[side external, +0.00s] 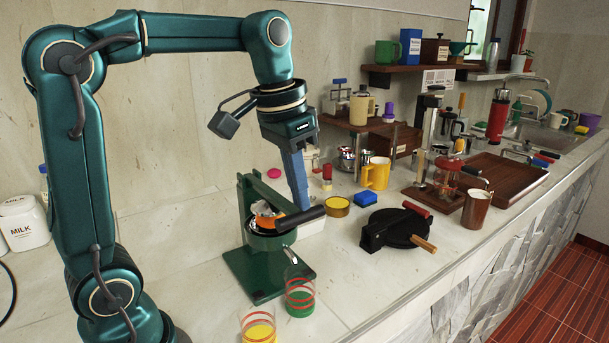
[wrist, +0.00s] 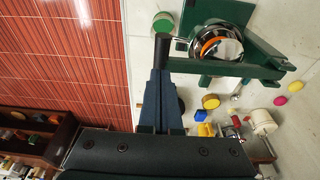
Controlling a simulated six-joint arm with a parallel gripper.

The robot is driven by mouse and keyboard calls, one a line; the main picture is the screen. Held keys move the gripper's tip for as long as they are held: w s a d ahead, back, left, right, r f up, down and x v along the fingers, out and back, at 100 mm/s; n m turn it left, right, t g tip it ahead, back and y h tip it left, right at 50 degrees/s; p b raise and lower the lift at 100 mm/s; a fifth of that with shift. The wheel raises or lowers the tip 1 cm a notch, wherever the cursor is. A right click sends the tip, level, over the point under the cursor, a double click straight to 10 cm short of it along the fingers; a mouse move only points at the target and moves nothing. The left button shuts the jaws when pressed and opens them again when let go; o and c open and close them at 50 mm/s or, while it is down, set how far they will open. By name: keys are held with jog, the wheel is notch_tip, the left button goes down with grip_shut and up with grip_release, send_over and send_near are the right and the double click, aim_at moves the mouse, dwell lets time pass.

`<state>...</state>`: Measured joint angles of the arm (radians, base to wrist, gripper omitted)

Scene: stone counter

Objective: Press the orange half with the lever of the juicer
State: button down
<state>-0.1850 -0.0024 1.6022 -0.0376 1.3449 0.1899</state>
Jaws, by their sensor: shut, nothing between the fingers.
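The green juicer (side external: 246,262) stands on the counter, with its post at the back left. The orange half (side external: 281,222) shows only in part, among the metal press parts; an orange edge shows in the wrist view (wrist: 212,44). My gripper (side external: 302,205) is shut and empty, pointing down. Its fingertips are at the handle, on top of it or just behind; I cannot tell whether they touch. The wrist view shows the fingers (wrist: 160,74) beside the handle (wrist: 162,48).
Two red-striped glasses, one green (side external: 300,298) and one yellow (side external: 258,330), stand in front of the juicer. A black waffle-iron-like press (side external: 395,230), a blue block (side external: 366,198) and a yellow mug (side external: 376,174) are to the right. The front counter right of the glasses is clear.

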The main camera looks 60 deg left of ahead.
jog(key=shift+f, duration=0.35)
dwell(3.6)
jog(key=shift+r, duration=3.55)
jog(key=s+d+f+t, duration=0.2)
jog(key=s+d, duration=0.1)
jog(key=s, duration=0.4)
jog(key=s+d+f+t, duration=0.1)
jog(key=s+f, duration=0.2)
jog(key=f, duration=0.6)
jog(key=shift+s+f, duration=0.25)
jog(key=shift+f, duration=0.15)
